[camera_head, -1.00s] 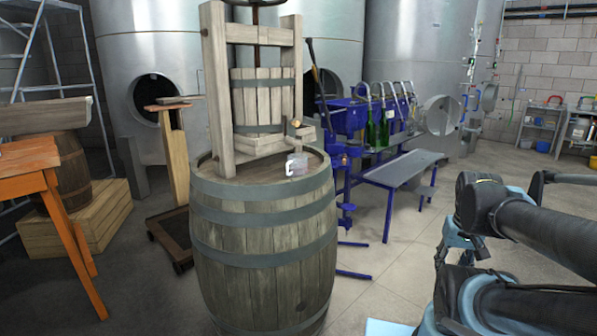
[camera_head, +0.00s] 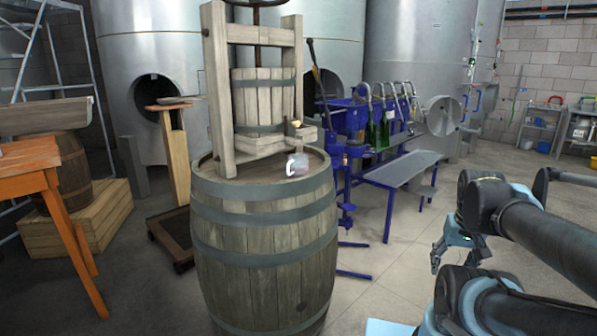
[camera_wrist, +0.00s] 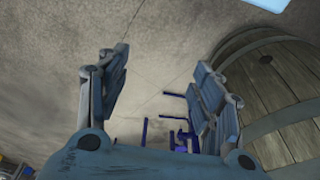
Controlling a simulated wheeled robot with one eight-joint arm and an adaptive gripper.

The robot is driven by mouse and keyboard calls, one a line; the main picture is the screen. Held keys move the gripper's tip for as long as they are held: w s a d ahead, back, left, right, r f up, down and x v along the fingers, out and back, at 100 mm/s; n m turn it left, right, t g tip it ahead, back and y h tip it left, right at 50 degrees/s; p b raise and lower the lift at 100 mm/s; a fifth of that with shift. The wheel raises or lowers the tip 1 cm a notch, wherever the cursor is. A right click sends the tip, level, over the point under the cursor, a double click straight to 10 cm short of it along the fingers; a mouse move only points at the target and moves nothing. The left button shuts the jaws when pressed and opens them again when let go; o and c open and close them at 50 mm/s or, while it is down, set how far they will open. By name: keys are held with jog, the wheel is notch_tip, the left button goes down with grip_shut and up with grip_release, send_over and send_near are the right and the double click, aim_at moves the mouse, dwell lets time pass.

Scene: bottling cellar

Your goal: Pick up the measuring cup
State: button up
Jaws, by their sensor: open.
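The measuring cup (camera_head: 298,165) is a small clear cup with a pale handle on its left side. It stands on top of the wooden barrel (camera_head: 262,215), just in front of the wooden press, in the head view. My gripper (camera_head: 452,254) is at the right in the head view, well to the right of the barrel and lower than its top. In the wrist view my gripper (camera_wrist: 160,85) is open, with nothing between its fingers. The barrel's side (camera_wrist: 275,95) shows at the right there. The cup is not visible in the wrist view.
The wooden press (camera_head: 262,100) stands on the barrel directly behind the cup. A blue bottling machine with a grey bench (camera_head: 405,168) stands behind and right of the barrel. An orange table (camera_head: 28,158) is at the left. The floor between my arm and the barrel looks mostly clear.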

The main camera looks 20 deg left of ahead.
jog(key=o, duration=0.6)
jog(key=w+a+r+m, duration=0.1)
jog(key=w+a+r, duration=0.1)
jog(key=w+r, duration=0.1)
jog(key=w+a+r+m+y, duration=0.1)
jog(key=w+a+r+m, duration=0.1)
jog(key=w+r, duration=0.1)
jog(key=w+a+r+m, duration=0.1)
jog(key=w+a+r, duration=0.1)
jog(key=r, duration=0.3)
jog(key=shift+w+a+r+m, duration=0.3)
jog(key=shift+w+a, duration=0.1)
jog(key=shift+a, duration=0.15)
jog(key=w+a+r+m+g+y, duration=0.1)
jog(key=w+a+r+m, duration=0.5)
jog(key=a, duration=0.5)
jog(key=w+a+r+m+y, duration=0.1)
jog(key=w+a+r+m, duration=0.2)
jog(key=a+r, duration=0.6)
jog(key=w+a+r+m+g+y, duration=0.1)
jog(key=w+a+r+m, duration=0.35)
jog(key=a, duration=0.95)
send_near(299, 161)
jog(key=w+a+f, duration=0.2)
jog(key=w+f, duration=0.1)
jog(key=f, duration=0.2)
jog(key=shift+s+x, duration=0.15)
jog(key=shift+x, duration=1.25)
jog(key=shift+s+x, duration=0.15)
jog(key=shift+x, duration=1.3)
